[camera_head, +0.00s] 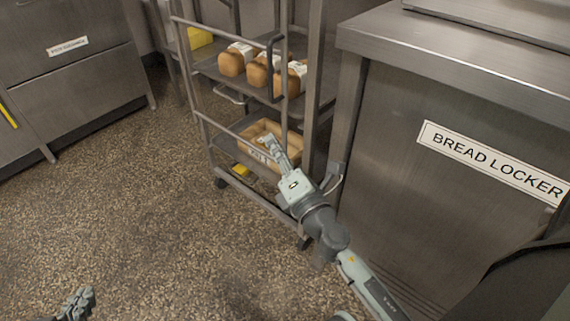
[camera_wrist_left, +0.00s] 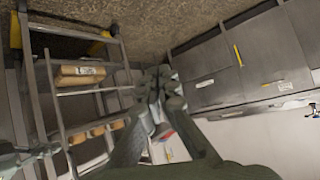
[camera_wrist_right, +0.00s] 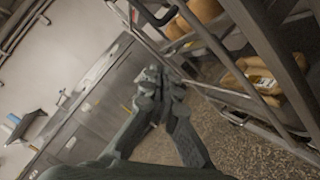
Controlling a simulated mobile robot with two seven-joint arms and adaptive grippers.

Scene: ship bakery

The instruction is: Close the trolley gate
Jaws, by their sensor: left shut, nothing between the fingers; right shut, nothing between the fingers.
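The trolley (camera_head: 315,70) stands against the bread locker. Its gate (camera_head: 285,85), a frame of thin metal bars with a dark handle (camera_head: 270,68), is in front of the shelves. The gate's handle-side bar shows a gap to the trolley's right post; I cannot tell exactly how far it stands open. My right gripper (camera_head: 268,147) is shut and empty, low in front of the gate near its handle side; contact is unclear. In the right wrist view the gate bars (camera_wrist_right: 205,38) rise beside the fingers. My left gripper (camera_head: 83,300) is shut and empty, at the lower left over the floor.
The bread locker (camera_head: 430,225) stands close on the right. Steel cabinets (camera_head: 75,85) stand at the left. The speckled floor (camera_head: 130,200) between is clear.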

